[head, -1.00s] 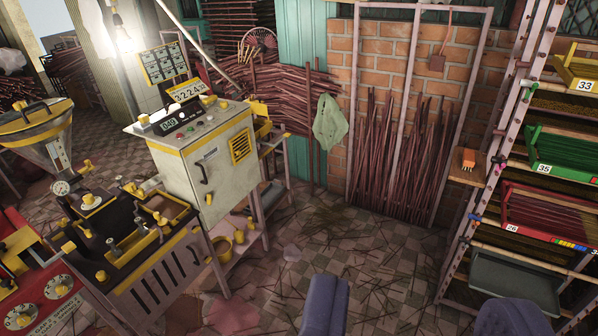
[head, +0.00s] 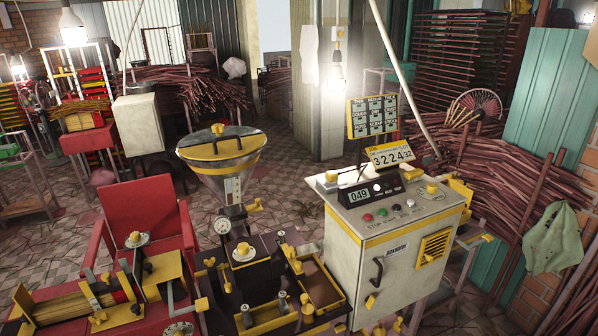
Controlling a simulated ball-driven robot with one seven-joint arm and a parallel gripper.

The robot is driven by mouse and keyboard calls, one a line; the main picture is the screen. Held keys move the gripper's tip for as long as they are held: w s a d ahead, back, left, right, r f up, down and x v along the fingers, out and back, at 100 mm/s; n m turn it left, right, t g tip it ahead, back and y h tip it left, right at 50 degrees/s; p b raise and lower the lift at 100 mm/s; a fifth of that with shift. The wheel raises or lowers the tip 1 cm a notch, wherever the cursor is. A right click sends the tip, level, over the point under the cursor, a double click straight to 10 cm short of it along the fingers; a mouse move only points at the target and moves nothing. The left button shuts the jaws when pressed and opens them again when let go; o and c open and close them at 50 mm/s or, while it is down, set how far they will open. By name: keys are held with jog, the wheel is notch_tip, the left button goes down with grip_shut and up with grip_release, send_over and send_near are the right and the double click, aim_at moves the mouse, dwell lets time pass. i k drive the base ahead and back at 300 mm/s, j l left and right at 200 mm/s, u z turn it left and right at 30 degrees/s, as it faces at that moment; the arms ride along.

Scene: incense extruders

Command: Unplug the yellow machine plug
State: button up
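The yellow machine is a white cabinet with yellow trim (head: 392,250), right of centre, with buttons, a handle and a yellow vent. A black meter reading 049 (head: 370,192) and a yellow sign with 322432 (head: 390,153) stand on top. Left of the cabinet is its extruder part, with a yellow-rimmed hopper (head: 220,150) and a dial gauge (head: 222,226). I cannot make out a yellow plug or its cord. My gripper is not in view.
A red machine with a red back panel (head: 143,225) stands at lower left. Bundles of brown sticks (head: 190,85) lie behind. A pillar (head: 317,80) with a lit bulb (head: 337,78) stands at the back. Patterned tile floor (head: 290,180) shows between the machines and the pillar.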

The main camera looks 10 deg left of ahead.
aim_at(331, 177)
jog(key=i+l, duration=0.2)
jog(key=i, duration=0.3)
jog(key=i+l+u, duration=0.1)
jog(key=i, duration=0.45)
jog(key=i+l, duration=0.3)
jog(key=i, duration=0.2)
jog(key=i+l+u, duration=0.1)
jog(key=i+l, duration=0.15)
jog(key=i, duration=0.3)
jog(key=i+l, duration=0.25)
jog(key=i, duration=0.25)
